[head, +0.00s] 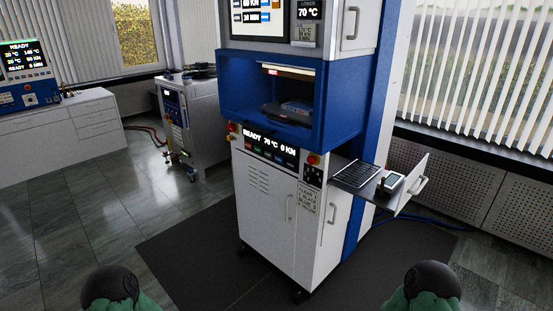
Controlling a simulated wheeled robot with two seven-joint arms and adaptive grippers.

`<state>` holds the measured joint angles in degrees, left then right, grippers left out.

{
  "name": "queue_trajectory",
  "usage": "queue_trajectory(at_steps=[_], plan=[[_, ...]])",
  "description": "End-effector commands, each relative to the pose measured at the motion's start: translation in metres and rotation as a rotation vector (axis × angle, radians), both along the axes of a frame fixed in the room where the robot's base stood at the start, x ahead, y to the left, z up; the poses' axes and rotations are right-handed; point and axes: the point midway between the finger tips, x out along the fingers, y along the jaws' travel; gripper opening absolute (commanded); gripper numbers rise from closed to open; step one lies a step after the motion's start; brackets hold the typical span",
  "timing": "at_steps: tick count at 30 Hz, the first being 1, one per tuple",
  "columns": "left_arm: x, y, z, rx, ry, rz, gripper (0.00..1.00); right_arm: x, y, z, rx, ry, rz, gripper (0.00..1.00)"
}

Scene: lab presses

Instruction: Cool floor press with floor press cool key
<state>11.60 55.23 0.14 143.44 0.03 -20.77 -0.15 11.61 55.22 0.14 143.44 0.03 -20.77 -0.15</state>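The floor press (277,210) stands in the middle of the head view, a tall white and blue cabinet with an open blue press chamber (347,100). Its front display (268,141) reads READY 70 °C 0 KN. A row of small coloured keys (270,150) sits just under the display; their labels are too small to read, so I cannot tell which is the cool key. Neither of my grippers is in view. Only dark rounded, green-edged parts of mine show at the bottom left and bottom right.
A pull-out shelf (372,186) with a keyboard and small devices sticks out at the press's right. Red knobs (312,160) flank the keys. A dark mat (190,245) lies on the floor with free room before the press. A grey cart (190,120) and white bench (60,137) stand left.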

Motion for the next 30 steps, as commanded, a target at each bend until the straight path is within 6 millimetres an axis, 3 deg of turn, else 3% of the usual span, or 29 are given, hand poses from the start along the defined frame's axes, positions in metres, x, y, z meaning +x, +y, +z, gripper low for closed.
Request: queue_trajectory(at_steps=[11, 15, 30], plan=[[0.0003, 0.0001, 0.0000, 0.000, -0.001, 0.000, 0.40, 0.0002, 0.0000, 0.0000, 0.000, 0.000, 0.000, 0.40], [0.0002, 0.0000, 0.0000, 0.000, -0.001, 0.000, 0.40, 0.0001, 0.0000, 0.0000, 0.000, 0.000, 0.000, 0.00], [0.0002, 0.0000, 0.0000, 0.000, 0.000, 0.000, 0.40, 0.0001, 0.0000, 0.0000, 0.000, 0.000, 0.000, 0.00]])
